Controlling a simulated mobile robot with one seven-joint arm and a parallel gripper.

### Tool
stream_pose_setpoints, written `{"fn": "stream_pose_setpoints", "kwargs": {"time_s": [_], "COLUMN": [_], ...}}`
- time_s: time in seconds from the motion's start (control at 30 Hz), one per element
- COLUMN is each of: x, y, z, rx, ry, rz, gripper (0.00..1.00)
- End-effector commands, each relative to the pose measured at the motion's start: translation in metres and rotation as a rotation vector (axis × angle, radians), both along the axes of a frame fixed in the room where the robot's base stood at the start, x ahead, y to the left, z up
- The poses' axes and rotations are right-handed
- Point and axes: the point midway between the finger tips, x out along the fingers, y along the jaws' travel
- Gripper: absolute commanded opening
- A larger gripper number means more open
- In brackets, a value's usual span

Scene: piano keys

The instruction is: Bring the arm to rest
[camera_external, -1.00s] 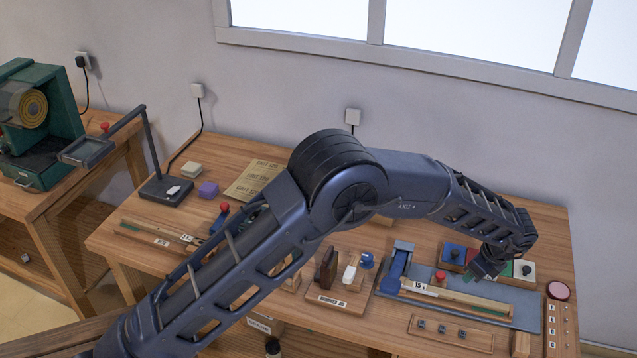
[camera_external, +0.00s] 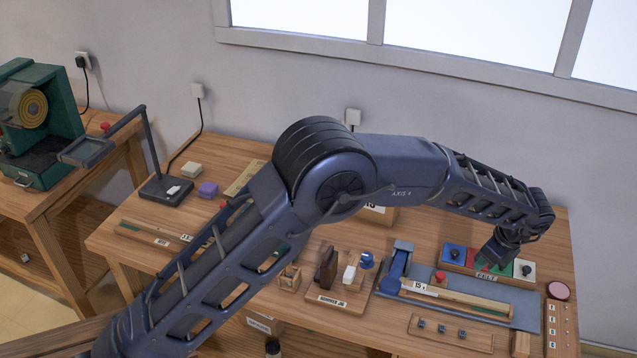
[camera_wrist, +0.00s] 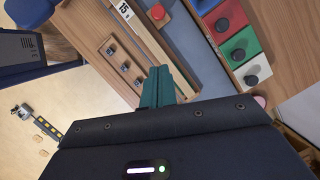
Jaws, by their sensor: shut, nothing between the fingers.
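My arm stretches across the workbench (camera_external: 230,150) in the external view, with its elbow high over the bench middle. My gripper (camera_external: 485,264) hangs at the right, in front of or above the tray of coloured squares; its height above the tray is hard to judge. In the wrist view the dark green fingers of my gripper (camera_wrist: 158,87) are together, with nothing between them. They appear over the bench near a wooden strip.
The tray of coloured squares (camera_external: 457,269) has black knobs. A blue-grey mat (camera_external: 525,310) carries a blue clamp (camera_external: 398,268) and a wooden strip with a red knob (camera_external: 439,278). A block stand (camera_external: 340,300) sits left of it. A lamp or magnifier (camera_external: 150,150) stands back left.

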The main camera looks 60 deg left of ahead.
Motion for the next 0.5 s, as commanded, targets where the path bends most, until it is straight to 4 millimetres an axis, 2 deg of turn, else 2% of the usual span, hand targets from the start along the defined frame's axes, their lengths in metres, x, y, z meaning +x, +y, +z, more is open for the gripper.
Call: {"fn": "stream_pose_setpoints", "kwargs": {"time_s": [0.17,0.5], "x": [-0.027,-0.102], "y": [0.0,-0.001], "z": [0.051,0.144], "rx": [-0.012,-0.049], "ry": [-0.055,-0.164], "rz": [0.07,0.24], "gripper": [0.0,0.0]}}
